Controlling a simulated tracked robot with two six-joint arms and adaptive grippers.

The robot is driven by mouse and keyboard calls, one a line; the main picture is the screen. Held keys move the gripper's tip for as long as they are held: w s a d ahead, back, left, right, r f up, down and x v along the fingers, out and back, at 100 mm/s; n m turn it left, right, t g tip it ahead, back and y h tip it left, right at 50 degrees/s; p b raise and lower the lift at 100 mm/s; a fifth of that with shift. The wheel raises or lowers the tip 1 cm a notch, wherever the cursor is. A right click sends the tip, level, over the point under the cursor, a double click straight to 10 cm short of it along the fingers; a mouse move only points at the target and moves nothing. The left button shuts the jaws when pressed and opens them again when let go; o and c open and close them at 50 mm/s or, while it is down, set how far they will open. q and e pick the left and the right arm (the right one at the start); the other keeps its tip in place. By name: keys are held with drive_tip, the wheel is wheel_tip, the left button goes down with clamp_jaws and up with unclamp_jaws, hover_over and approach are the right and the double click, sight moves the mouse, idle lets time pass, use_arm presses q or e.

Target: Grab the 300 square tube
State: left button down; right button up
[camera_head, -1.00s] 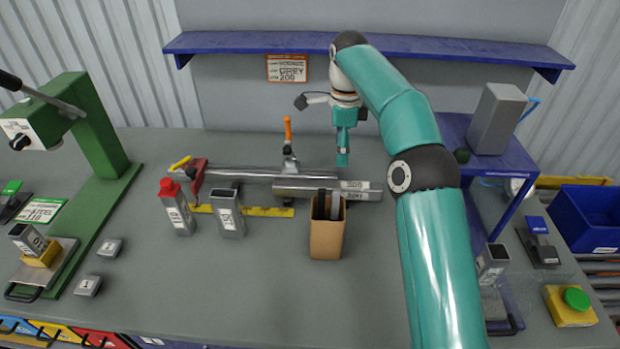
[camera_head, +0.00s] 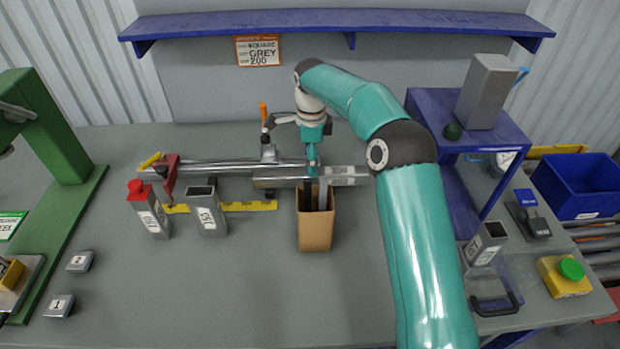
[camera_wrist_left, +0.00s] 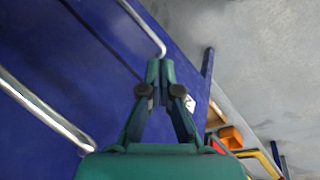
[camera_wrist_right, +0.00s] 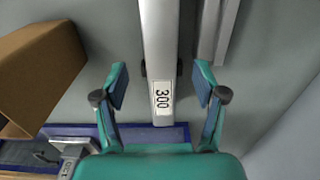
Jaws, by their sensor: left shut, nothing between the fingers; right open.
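A grey square tube with a white label reading 300 (camera_wrist_right: 161,60) runs between the fingers of my right gripper (camera_wrist_right: 160,87) in the right wrist view. The fingers are open, one on each side, with visible gaps to the tube. In the head view, my right gripper (camera_head: 312,168) reaches down over the nearer metal tube (camera_head: 275,178), behind the cardboard box. The labels at that tube's right end are too small to read surely. My left gripper (camera_wrist_left: 158,75) is shut and empty in the left wrist view; it is out of the head view.
A second metal bar (camera_wrist_right: 215,30) lies beside the tube. The cardboard box (camera_head: 315,232) stands close in front, holding dark and grey pieces. Two upright square tubes (camera_head: 150,215) (camera_head: 208,218) stand left. A toggle clamp (camera_head: 268,145) with an orange handle stands behind. The front middle table is clear.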

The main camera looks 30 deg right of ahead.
drive_tip(key=shift+f+p, duration=0.7)
drive_tip(key=shift+f, duration=2.05)
drive_tip(key=shift+w+r, duration=0.1)
drive_tip(key=shift+w, duration=0.05)
clamp_jaws()
drive_tip(key=shift+r, duration=0.1)
